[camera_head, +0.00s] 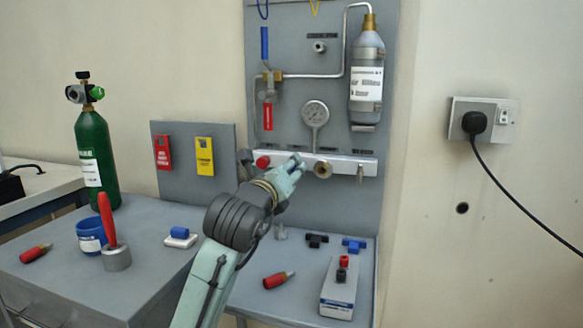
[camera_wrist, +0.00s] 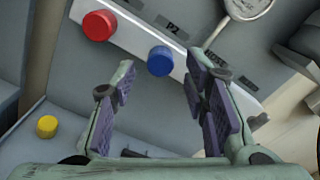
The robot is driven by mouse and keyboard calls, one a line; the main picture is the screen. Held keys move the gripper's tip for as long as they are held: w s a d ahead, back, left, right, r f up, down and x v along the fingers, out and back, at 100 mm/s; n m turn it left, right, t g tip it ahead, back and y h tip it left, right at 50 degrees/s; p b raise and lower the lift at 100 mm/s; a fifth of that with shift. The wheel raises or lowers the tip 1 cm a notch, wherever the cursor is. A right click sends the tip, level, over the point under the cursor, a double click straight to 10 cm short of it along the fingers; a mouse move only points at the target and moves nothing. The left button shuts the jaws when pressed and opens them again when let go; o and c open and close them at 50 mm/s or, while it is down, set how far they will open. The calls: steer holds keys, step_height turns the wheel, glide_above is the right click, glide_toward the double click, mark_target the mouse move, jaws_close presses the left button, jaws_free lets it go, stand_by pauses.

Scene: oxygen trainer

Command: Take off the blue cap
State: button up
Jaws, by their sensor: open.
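The blue cap (camera_wrist: 160,61) sits on the white manifold bar (camera_wrist: 134,32) in the wrist view, between a red cap (camera_wrist: 98,25) and the base of the gauge. My gripper (camera_wrist: 158,82) is open and empty. Its two purple-padded fingers point at the bar, with the blue cap just beyond the gap between them, apart from both. The red cap (camera_head: 262,162) shows left of the gripper there.
A gauge (camera_head: 315,113) stands above the bar, and a brass fitting (camera_head: 323,170) is right of my gripper. Below, the shelf holds a small box (camera_head: 338,290), a red-handled tool (camera_head: 278,280) and blue and black fittings. A green cylinder (camera_head: 95,150) stands left.

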stand_by(0.4)
steer(key=shift+x, duration=1.2)
jaws_close()
steer(key=shift+n+p, duration=0.6)
steer(key=shift+n, duration=1.1)
steer(key=shift+n+p, duration=0.6)
steer(key=shift+n, duration=1.1)
